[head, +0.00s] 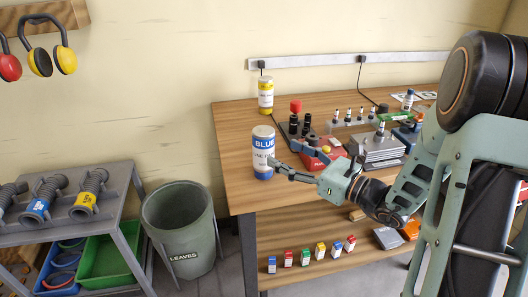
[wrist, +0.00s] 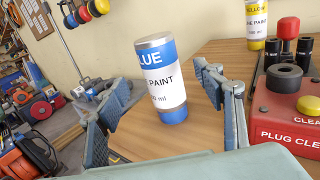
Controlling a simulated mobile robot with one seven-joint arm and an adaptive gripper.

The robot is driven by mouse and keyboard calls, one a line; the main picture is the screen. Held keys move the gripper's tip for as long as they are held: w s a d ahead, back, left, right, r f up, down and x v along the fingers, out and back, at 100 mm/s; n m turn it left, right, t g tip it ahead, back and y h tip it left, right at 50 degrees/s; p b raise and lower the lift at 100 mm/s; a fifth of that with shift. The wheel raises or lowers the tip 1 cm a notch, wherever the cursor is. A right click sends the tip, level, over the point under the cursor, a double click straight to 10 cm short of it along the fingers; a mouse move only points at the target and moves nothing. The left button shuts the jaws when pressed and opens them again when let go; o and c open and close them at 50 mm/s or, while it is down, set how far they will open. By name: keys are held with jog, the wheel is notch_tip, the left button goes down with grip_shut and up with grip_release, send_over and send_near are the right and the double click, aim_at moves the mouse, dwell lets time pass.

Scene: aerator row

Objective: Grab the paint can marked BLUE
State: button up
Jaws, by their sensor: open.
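The paint can marked BLUE (head: 263,152) stands upright near the left front corner of the wooden workbench (head: 236,128). It has a blue and white label and a grey lid. In the wrist view the BLUE can (wrist: 161,80) shows ahead, between the lines of the two fingers. My gripper (head: 285,168) is at the right of the can in the head view. In the wrist view my gripper (wrist: 155,98) is open with nothing held. I cannot tell whether a finger touches the can.
A yellow paint can (head: 266,95) stands behind at the wall. A LEAVES bin (head: 180,228) stands on the floor left of the bench, beside a grey cart (head: 60,238).

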aim_at(272, 148)
jog(key=x, duration=0.8)
jog(key=shift+w+a+f, duration=0.1)
grip_shut()
dwell(0.4)
